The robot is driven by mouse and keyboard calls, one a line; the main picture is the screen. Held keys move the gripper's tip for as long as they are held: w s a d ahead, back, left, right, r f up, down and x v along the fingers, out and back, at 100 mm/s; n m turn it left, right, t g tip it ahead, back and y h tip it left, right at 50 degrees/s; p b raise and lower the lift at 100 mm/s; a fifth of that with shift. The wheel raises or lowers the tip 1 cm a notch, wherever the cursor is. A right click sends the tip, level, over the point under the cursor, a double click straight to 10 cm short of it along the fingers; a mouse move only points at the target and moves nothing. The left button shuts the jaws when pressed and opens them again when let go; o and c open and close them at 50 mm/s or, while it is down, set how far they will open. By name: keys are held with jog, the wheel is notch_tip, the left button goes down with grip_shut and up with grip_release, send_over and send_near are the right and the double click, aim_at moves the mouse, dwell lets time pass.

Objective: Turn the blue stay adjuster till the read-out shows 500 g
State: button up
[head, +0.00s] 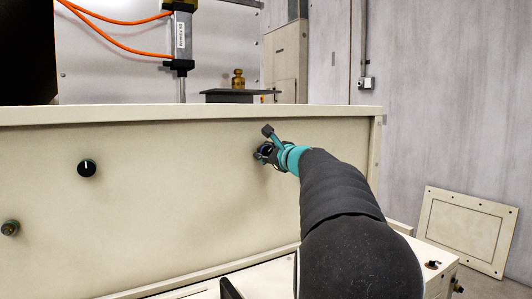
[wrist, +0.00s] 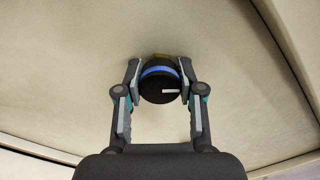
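The blue stay adjuster (wrist: 160,85) is a round black knob with a blue band, on the cream panel. In the wrist view its white pointer mark points right. My gripper (wrist: 160,78) has one finger on each side of the knob, and the fingertips appear to press against its sides. In the head view my gripper (head: 265,152) is at the panel's right part, and it and my arm hide most of the knob. No read-out shows in either view.
A black knob with a white mark (head: 87,168) and a greenish knob (head: 10,228) sit on the cream panel (head: 180,200) to the left. A brass weight (head: 238,79) stands on a dark platform behind the panel. A framed plate (head: 466,230) leans on the right wall.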

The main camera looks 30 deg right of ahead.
jog(key=shift+f+n+b, duration=0.1)
jog(key=shift+n+b, duration=0.3)
jog(key=shift+b, duration=0.3)
jog(key=o, duration=1.2)
jog(key=shift+c, duration=0.2)
jog(key=shift+s, duration=0.1)
jog(key=s, duration=1.2)
jog(key=shift+a, duration=0.35)
jog(key=shift+w, duration=0.1)
